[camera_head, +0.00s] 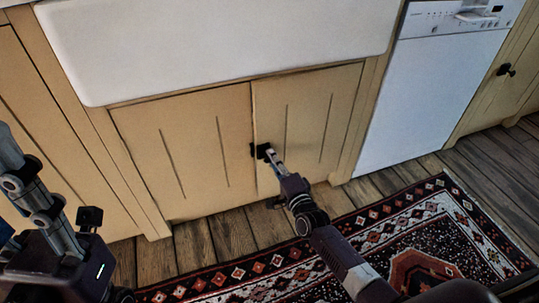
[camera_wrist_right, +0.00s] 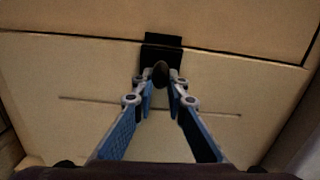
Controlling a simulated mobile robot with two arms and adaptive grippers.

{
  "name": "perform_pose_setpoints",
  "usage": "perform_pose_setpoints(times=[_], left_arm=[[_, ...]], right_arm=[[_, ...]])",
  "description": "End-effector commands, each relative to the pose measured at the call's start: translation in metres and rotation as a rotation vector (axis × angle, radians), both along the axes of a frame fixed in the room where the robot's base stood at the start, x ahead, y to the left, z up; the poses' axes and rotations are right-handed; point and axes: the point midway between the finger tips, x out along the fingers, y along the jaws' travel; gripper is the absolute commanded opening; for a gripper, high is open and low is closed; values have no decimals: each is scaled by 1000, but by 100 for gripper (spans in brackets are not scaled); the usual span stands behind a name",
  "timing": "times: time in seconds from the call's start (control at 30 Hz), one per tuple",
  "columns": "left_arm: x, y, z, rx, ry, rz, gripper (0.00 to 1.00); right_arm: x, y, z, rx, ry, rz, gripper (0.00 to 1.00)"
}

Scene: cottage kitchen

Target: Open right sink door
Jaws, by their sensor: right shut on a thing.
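The right sink door (camera_head: 315,110) is a tan panel under the white sink (camera_head: 220,40), beside the left sink door (camera_head: 190,150). It looks closed, level with its neighbour. Its dark knob (camera_head: 261,150) is at its left edge. My right gripper (camera_head: 268,153) reaches up to the door and is shut on the knob. In the right wrist view, the fingertips (camera_wrist_right: 160,80) close on both sides of the round dark knob (camera_wrist_right: 160,72), with its black backplate behind. My left gripper is not clearly seen; parts of my left arm are at the lower left.
A white dishwasher (camera_head: 435,85) stands right of the sink cabinet. A patterned rug (camera_head: 385,225) lies on the wooden floor (camera_head: 215,235) in front. Another cabinet door with a dark knob (camera_head: 505,70) is at the far right.

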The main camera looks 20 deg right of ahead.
Motion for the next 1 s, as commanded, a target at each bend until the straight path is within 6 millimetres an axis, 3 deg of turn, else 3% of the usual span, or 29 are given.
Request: perform_pose_setpoints(times=[0.13, 0.3, 0.5, 0.9, 0.93, 1.0], left_arm=[[-1, 1, 6, -3, 2, 0, 40], [-3, 3, -1, -5, 76, -3, 40], [-4, 3, 6, -7, 80, -4, 40], [-4, 3, 6, -6, 79, -4, 40], [-4, 3, 6, -6, 80, -4, 40], [-4, 3, 6, -6, 80, -5, 40]], right_arm=[[-29, -12, 2, -6, 6, 49, 0], [-76, -30, 3, -1, 10, 50, 0], [-110, -50, 1, -1, 6, 49, 0], [-117, -56, 0, 3, 2, 46, 0], [-117, -56, 0, 3, 2, 46, 14], [-117, -55, 0, 3, 2, 47, 22]])
